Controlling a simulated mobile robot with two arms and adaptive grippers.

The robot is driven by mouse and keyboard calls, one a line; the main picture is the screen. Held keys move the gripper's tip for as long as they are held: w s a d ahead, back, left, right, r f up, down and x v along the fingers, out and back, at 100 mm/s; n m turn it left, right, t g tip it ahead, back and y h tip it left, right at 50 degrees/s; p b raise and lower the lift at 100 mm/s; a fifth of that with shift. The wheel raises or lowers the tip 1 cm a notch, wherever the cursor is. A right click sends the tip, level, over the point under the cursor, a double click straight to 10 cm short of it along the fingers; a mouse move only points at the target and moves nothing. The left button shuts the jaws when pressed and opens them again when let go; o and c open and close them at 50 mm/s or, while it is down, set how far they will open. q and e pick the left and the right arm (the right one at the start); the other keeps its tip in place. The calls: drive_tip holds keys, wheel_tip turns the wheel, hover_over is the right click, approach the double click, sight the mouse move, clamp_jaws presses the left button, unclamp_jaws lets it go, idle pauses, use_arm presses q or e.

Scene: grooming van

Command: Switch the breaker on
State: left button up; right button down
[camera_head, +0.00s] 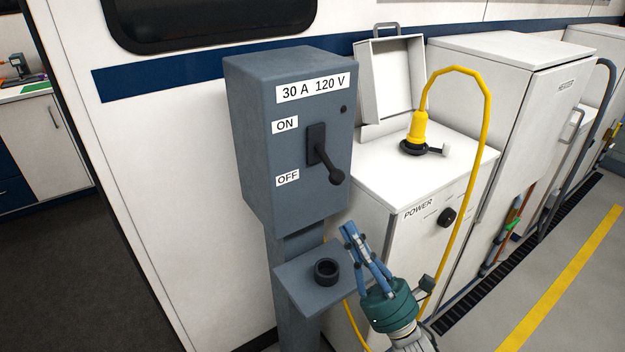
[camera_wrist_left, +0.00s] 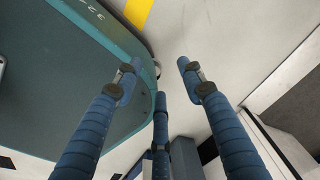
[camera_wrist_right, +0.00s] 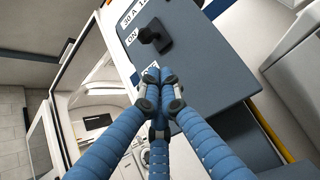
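The grey breaker box (camera_head: 287,140) stands on a post, with an ON label above and an OFF label below. Its black lever (camera_head: 329,164) slants down, its knob level with the OFF label. The lever also shows in the right wrist view (camera_wrist_right: 152,36), just beyond the fingertips. My right gripper (camera_head: 349,232) is below and in front of the lever, apart from it, pointing up. Its fingertips are together in the right wrist view (camera_wrist_right: 153,78), with nothing between them, partly covering the OFF label. My left gripper (camera_wrist_left: 160,75) is spread open and empty, and outside the head view.
A small grey shelf (camera_head: 300,287) with a black ring (camera_head: 326,270) juts out below the box, close to my right gripper. A white POWER cabinet (camera_head: 390,240) stands to the right, with a yellow cable (camera_head: 488,120) plugged in on top. The van wall is behind.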

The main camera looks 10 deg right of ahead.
sight(327, 161)
use_arm(q)
drive_tip(key=shift+s+d+r+p, duration=0.25)
drive_tip(key=shift+s+r+p, duration=0.55)
drive_tip(key=shift+r+p, duration=0.25)
drive_tip(key=shift+s+d+r+p, duration=0.2)
drive_tip(key=shift+s+r+p, duration=0.6)
drive_tip(key=shift+r+p, duration=0.2)
use_arm(e)
drive_tip(key=x, duration=0.9)
drive_tip(key=shift+r, duration=0.5)
use_arm(q)
drive_tip(key=shift+r, duration=0.15)
use_arm(e)
drive_tip(key=shift+w, duration=0.1)
